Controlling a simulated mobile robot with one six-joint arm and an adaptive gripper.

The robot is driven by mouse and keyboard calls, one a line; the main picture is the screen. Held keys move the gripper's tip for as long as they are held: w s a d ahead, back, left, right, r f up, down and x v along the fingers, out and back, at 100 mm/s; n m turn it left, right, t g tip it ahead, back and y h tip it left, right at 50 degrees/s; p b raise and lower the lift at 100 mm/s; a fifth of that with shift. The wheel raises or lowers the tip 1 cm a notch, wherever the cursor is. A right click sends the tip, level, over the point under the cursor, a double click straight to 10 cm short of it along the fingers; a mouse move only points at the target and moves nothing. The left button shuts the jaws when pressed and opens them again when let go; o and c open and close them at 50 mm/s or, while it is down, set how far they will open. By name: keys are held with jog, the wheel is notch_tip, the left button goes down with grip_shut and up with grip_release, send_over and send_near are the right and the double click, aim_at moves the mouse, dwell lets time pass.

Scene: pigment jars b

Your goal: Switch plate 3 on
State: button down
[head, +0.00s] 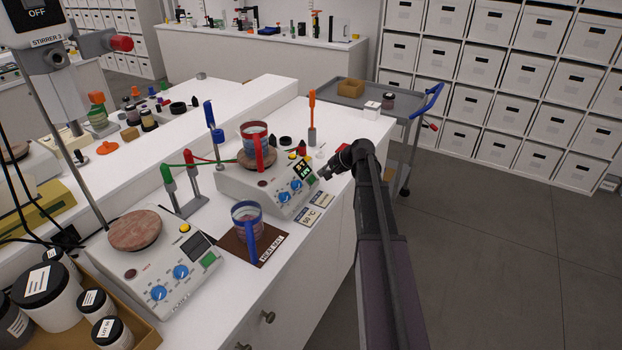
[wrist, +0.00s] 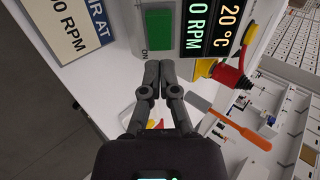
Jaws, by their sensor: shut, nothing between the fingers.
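The far hot plate (head: 235,190) is a white unit with two blue knobs (head: 290,190) and a lit display (head: 302,169). In the wrist view the display (wrist: 228,20) reads 20 °C and 0 RPM. Its green switch (wrist: 159,30) has ON lettered beside it; it also shows in the head view (head: 311,178). I cannot read a plate number on this unit. My gripper (wrist: 160,66) is shut and empty, its fingertips close to the switch's ON end. I cannot tell whether they touch the unit. It also shows in the head view (head: 324,175).
A red-banded beaker (head: 252,136) stands on the far plate. A blue-banded beaker (head: 247,222) stands on a brown mat (head: 284,240). The near hot plate (head: 135,275) has a dark display. Beside the far plate are a red-and-yellow plug (wrist: 230,75) and an orange-handled tool (wrist: 242,128).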

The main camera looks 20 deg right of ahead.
jog(key=shift+p+v, duration=0.6)
jog(key=shift+v, duration=0.6)
jog(key=shift+f, duration=0.1)
